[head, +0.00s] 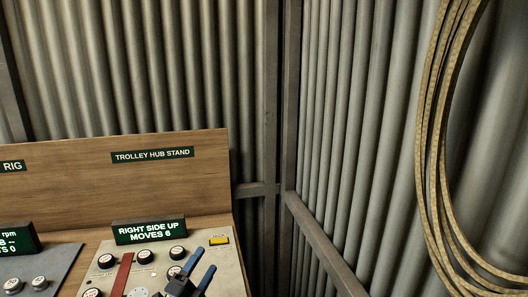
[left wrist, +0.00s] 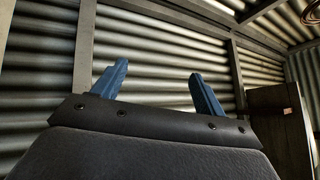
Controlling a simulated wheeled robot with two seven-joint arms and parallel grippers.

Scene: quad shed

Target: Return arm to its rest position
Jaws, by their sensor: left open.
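My left gripper (head: 201,268) shows at the bottom of the head view, its two blue fingers apart with nothing between them. It is in front of or over the right part of the trolley hub stand's panel (head: 228,270); I cannot tell its height above it. In the left wrist view the blue fingers (left wrist: 158,88) stand apart and empty against corrugated metal walling. My right gripper is in neither view.
The panel carries black knobs (head: 143,256), a red bar (head: 122,274), a yellow button (head: 219,240) and a lit display (head: 149,231) reading "RIGHT SIDE UP MOVES 6". A wooden backboard (head: 70,185) stands behind. A coiled rope (head: 431,150) hangs on the right wall.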

